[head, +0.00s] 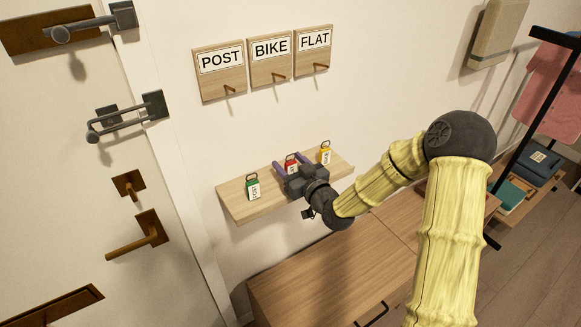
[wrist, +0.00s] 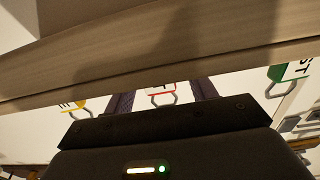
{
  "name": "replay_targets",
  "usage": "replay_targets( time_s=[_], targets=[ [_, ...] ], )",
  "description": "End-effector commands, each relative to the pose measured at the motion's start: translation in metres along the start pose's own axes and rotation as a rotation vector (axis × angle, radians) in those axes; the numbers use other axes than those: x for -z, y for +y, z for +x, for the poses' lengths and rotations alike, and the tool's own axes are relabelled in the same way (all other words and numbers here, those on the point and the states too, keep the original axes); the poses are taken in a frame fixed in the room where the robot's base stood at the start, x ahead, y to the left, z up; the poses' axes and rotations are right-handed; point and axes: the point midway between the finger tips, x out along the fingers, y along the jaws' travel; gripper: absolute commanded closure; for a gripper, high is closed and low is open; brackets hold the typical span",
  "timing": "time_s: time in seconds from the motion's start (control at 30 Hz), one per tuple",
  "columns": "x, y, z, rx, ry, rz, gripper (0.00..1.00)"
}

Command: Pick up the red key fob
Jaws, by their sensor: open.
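The red key fob (head: 291,161) stands on the small wooden shelf (head: 238,208), in the middle of three fobs. My gripper (head: 289,159) is open, with its two purple fingers on either side of the red fob. In the wrist view, the red fob (wrist: 161,88) shows between the fingers, and my gripper body hides part of it. I cannot tell whether the fingers touch it. The green fob (head: 253,187), labelled POST, stands to the left, and the yellow fob (head: 325,155) to the right.
Above the shelf hang POST (head: 221,72), BIKE (head: 273,60) and FLAT (head: 313,50) plaques with pegs. A wooden cabinet (head: 320,275) stands below, a door at left.

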Motion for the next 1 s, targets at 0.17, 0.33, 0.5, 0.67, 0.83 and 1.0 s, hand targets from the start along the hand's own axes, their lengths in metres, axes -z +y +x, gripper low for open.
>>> replay_targets(
  time_s=[0.17,0.33,0.5,0.67,0.83,1.0],
  targets=[
    [-0.0005,0.0000,0.0005,0.000,0.000,0.000,0.44],
    [-0.0004,0.0000,0.0003,0.000,0.000,0.000,0.44],
    [-0.0004,0.0000,0.0002,0.000,0.000,0.000,0.44],
    [-0.0004,0.0000,0.0002,0.000,0.000,0.000,0.75],
    [-0.0003,0.0000,0.0002,0.000,0.000,0.000,0.95],
    [0.0002,0.0000,0.0002,0.000,0.000,0.000,0.95]
  ],
)
